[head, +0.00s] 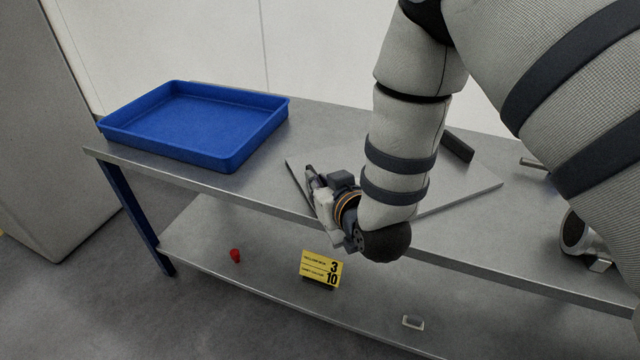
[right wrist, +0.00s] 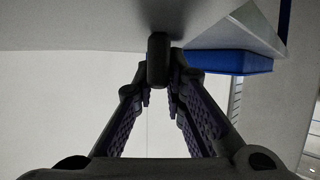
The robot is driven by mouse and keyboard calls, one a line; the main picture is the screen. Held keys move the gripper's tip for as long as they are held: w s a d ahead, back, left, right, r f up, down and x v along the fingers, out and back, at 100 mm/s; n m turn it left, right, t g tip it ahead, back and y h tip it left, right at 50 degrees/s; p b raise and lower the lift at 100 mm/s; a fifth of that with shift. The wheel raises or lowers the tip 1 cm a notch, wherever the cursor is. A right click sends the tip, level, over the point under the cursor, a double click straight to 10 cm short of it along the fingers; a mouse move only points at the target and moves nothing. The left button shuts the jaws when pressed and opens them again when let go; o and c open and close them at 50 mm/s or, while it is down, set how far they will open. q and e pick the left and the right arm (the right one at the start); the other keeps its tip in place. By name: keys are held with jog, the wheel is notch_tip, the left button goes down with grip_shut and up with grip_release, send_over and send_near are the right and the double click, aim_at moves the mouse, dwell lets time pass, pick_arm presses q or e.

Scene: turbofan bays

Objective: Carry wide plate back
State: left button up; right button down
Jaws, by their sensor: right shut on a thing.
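The wide plate (head: 462,187) is a flat grey sheet over the middle of the workbench, partly hidden by my right arm. A dark bar-shaped handle (head: 457,147) stands at its far right side. My right gripper (head: 310,176) is at the plate's left side. In the right wrist view, its fingers (right wrist: 160,85) close around another dark handle (right wrist: 157,60) below a pale grey surface. I cannot tell whether the plate rests on the bench or hangs just above it. My left gripper is not in view.
An empty blue tray (head: 228,160) stands on the workbench (head: 345,127) at the left. A metal rod (head: 533,163) and a silver-and-black part (head: 575,233) lie at the right. The lower shelf holds a red piece (head: 235,255), a yellow sign (head: 321,269) and a small frame (head: 413,322).

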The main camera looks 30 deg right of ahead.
jog(key=shift+r, duration=0.2)
jog(key=c, duration=2.1)
grip_release()
jog(key=shift+f, duration=0.25)
jog(key=o, duration=0.5)
jog(key=shift+c, duration=0.2)
jog(key=shift+r, duration=0.2)
